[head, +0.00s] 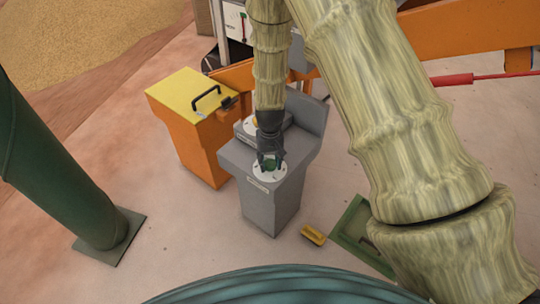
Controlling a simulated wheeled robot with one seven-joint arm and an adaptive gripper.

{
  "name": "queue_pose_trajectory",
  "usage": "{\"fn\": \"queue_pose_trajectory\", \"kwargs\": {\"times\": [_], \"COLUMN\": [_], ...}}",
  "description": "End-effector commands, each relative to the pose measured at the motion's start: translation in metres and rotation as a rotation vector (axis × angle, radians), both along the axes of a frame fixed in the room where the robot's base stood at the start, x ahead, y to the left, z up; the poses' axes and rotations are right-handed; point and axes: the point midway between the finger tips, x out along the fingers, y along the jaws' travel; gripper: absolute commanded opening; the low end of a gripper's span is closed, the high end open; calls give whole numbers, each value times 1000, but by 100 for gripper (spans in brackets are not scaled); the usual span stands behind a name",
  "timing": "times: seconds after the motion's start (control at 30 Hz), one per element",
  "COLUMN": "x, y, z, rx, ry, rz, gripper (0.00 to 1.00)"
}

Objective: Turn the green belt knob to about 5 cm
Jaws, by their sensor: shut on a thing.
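The green belt knob (270,164) sits on a round white dial plate (268,176) on top of the grey control pedestal (276,212). My gripper (270,161) points down over it, with its dark fingers on either side of the knob, shut on it. The fingers hide part of the knob. A small label shows on the front edge of the pedestal below the dial. The dial's markings are too small to read. Behind my gripper, a yellow part on the pedestal is partly hidden.
An orange box with a yellow lid and black handle (190,103) stands left of the pedestal. A green post (62,170) rises at the left. A yellow block (313,235) and a green frame (352,232) lie on the floor to the right. Orange beams (455,35) cross behind.

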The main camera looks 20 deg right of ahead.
Motion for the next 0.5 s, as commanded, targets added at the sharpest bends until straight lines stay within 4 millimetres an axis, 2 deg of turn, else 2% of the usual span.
{"fn": "queue_pose_trajectory", "kwargs": {"times": [0.03,0.5], "x": [1,1], "y": [0,-1], "z": [5,4], "rx": [-1,-1], "ry": [-2,-3], "rz": [-41,-489], "gripper": [15,15]}}
